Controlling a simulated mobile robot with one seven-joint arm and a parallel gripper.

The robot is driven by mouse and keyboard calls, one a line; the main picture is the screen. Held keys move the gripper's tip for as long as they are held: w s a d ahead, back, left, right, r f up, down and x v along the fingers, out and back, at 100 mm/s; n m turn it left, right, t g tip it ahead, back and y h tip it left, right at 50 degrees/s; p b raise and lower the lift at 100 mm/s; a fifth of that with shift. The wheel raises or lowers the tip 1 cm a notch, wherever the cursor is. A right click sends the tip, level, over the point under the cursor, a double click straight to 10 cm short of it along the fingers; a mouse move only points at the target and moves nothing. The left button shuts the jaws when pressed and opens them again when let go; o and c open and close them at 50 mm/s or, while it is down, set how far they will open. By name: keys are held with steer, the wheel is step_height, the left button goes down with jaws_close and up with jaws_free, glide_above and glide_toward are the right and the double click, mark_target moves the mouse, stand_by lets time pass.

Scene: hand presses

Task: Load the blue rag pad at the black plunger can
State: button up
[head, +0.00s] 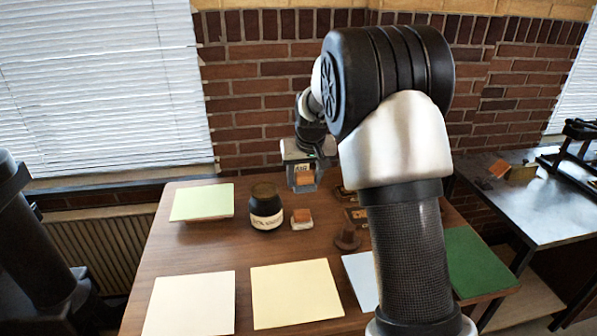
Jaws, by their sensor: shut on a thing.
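A black can (265,207) with a pale label and a dark brown top stands upright at the back middle of the wooden table. My gripper (304,186) is above the table, behind and right of the can and apart from it. It is shut on a small orange-brown block (303,175) that shows between its fingers; the block's lower part is hard to make out. I cannot make out a blue rag pad. A light blue sheet (360,280) lies at the front, partly hidden by my arm.
An orange-brown block on a pale base (302,218) stands right of the can. A brown knobbed piece (347,238) is farther right. Pale sheets (295,292) and a green mat (477,262) cover the front. A side table (540,215) holds a black press (575,150).

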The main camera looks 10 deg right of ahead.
steer(key=s+a+r+p, duration=0.1)
steer(key=s+r+p, duration=0.1)
steer(key=s, duration=1.1)
step_height(320, 180, up, 3)
steer(key=p, duration=0.8)
glide_above(264, 186)
steer(key=s, duration=0.1)
steer(key=shift+s+f+b, duration=0.2)
steer(key=shift+f+b, duration=1.15)
steer(key=shift+f, duration=1.45)
steer(key=shift+s+f+b, duration=0.1)
steer(key=shift+f+b, duration=0.4)
steer(key=shift+f, duration=0.1)
step_height(264, 186, up, 7)
steer(key=p, duration=0.3)
steer(key=shift+p, duration=0.3)
